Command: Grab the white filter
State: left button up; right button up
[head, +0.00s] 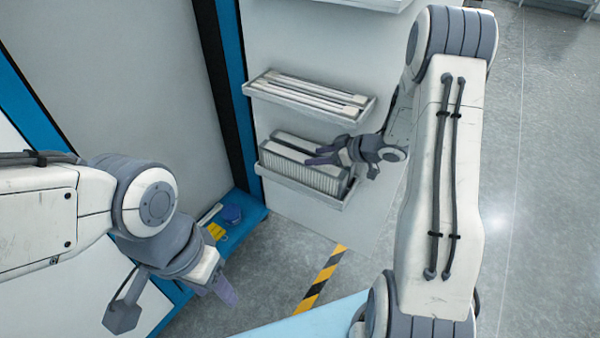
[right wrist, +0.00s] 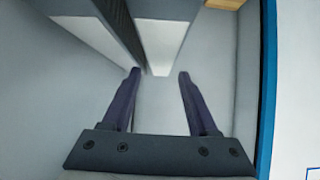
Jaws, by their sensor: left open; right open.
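A white pleated filter (head: 295,172) stands in the lower wall tray (head: 318,196) in the head view, with what looks like a second one (head: 300,141) behind it. In the right wrist view two blocks with pale end faces, apparently the filters (right wrist: 90,48) (right wrist: 163,46), show at the top, beyond the fingertips. My right gripper (head: 317,155) is open at the tray's right end, over the filters in the head view; its jaws (right wrist: 159,73) hold nothing. I cannot tell whether a finger touches a filter. My left gripper (head: 184,304) is open and empty, low at the left, away from the tray.
An upper wall tray (head: 310,102) holds several thin white rods, close above the filter tray. A blue ledge (head: 245,215) with a dark blue round item lies left of the tray. A yellow-black strip (head: 321,279) marks the floor. The floor at the right is clear.

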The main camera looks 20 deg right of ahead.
aim_at(303, 158)
jog(key=b+x, duration=0.1)
jog(key=x, duration=0.4)
jog(key=shift+a+f+b, duration=0.1)
jog(key=shift+f+b, duration=0.15)
jog(key=shift+b, duration=0.1)
grip_shut()
jog(key=shift+r, duration=0.1)
dwell(1.0)
